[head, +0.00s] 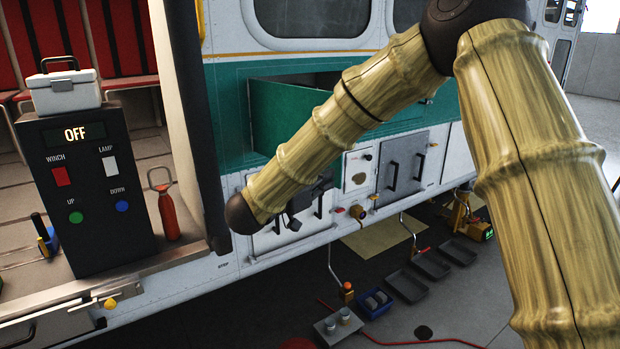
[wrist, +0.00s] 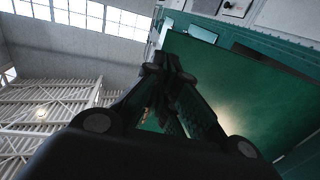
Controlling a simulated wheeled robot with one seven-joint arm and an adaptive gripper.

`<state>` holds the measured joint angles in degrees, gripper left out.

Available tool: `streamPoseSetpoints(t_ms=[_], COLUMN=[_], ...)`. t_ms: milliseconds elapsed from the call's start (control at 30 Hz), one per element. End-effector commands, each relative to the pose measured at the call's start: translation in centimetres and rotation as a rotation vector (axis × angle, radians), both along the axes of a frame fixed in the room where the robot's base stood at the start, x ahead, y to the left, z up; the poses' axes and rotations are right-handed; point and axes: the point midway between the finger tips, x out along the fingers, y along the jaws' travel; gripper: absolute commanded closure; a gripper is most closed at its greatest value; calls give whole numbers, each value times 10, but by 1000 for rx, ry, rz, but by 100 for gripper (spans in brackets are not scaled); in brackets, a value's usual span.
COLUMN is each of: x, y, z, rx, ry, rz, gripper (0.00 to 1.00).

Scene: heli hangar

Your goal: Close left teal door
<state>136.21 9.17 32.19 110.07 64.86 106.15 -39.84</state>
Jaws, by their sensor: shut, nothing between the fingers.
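The left teal door (head: 283,112) stands swung out from the side of the white and teal helicopter, with a dark opening behind it. My arm crosses in front of its lower right part. In the wrist view the teal door (wrist: 245,95) fills much of the right side as a flat green panel, beyond my gripper. My gripper (wrist: 167,68) has its fingers together and empty, in front of the door's edge; whether it touches the door I cannot tell. In the head view my gripper (head: 318,187) is a small dark shape below the teal door, before the white lower panels.
A control box (head: 85,190) marked OFF, with a white case (head: 65,90) on top, and a red bottle (head: 168,210) stand at left in the open cabin. Trays (head: 408,285) and a blue crate (head: 372,303) lie on the floor.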

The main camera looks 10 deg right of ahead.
Motion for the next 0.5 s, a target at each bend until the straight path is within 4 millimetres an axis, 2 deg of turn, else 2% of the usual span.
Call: streamPoseSetpoints(t_ms=[200, 500], x=[10, 12], y=[-17, -21], z=[1, -1], rx=[0, 0], ry=[1, 1], rz=[0, 0], gripper=[100, 100])
